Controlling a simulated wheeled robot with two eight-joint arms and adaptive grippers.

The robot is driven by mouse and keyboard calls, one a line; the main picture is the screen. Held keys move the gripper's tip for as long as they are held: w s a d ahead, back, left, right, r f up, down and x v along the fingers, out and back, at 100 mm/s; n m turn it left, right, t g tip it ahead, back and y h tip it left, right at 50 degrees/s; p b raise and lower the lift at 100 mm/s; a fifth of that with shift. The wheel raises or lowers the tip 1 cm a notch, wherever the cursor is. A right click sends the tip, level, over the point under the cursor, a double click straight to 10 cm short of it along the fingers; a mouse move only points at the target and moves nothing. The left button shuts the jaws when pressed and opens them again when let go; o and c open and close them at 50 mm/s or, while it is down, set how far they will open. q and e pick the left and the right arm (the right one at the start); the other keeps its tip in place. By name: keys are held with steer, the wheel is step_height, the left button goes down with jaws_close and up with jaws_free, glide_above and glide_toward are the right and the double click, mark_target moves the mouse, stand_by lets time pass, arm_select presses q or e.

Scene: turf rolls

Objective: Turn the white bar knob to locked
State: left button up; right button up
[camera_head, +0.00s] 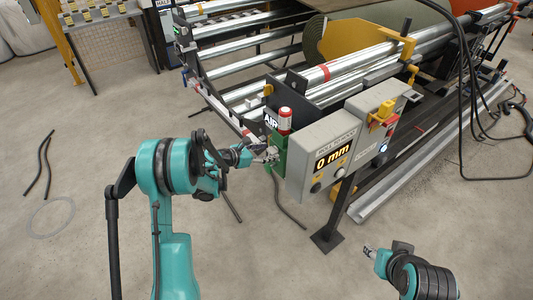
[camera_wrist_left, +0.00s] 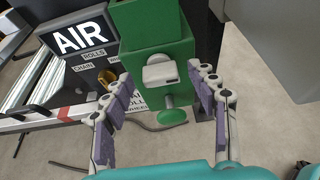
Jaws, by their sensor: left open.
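The white bar knob (camera_wrist_left: 160,73) sits on the front of a green valve block (camera_wrist_left: 153,42) in the left wrist view, its bar lying roughly across the picture. My left gripper (camera_wrist_left: 160,80) is open, with its purple-padded fingers apart on either side of the knob and no clear contact. In the head view my left gripper (camera_head: 268,155) is at the green block (camera_head: 281,153) and hides the knob. My right gripper (camera_head: 370,252) is low at the right, away from the block; its jaws are too small to read.
An AIR sign (camera_wrist_left: 80,38) is beside the block, with small labels below. A grey control box (camera_head: 322,152) reading 0 mm stands close to the right. A red-and-white cylinder (camera_head: 285,121) rises above the block. Floor in front is mostly clear.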

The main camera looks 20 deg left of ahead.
arm_select(q)
steer(key=shift+c, duration=0.3)
steer(key=c, duration=1.1)
steer(key=n+h+b, duration=0.1)
steer(key=n+g+h, duration=0.1)
steer(key=n, duration=0.1)
steer(key=shift+w+a+f+b, duration=0.15)
steer(key=shift+w+a+b, duration=0.05)
steer(key=shift+a+b, duration=0.15)
steer(key=n+h, duration=0.1)
steer(key=n+g+h+b, duration=0.1)
steer(key=n, duration=0.1)
steer(key=shift+w+a+f+n, duration=0.15)
steer(key=shift+n, duration=0.15)
steer(key=n+h, duration=0.1)
steer(key=n, duration=0.1)
steer(key=shift+a+f+n+h+b, duration=0.1)
steer(key=shift+f+n+h+b, duration=0.05)
steer(key=shift+n+h+b, duration=0.2)
steer(key=n, duration=0.1)
steer(key=n+h, duration=0.1)
steer(key=n, duration=0.2)
steer(key=shift+w+f+h, duration=0.1)
steer(key=shift+f+h, duration=0.15)
steer(key=shift+h, duration=0.1)
steer(key=shift+n, duration=0.25)
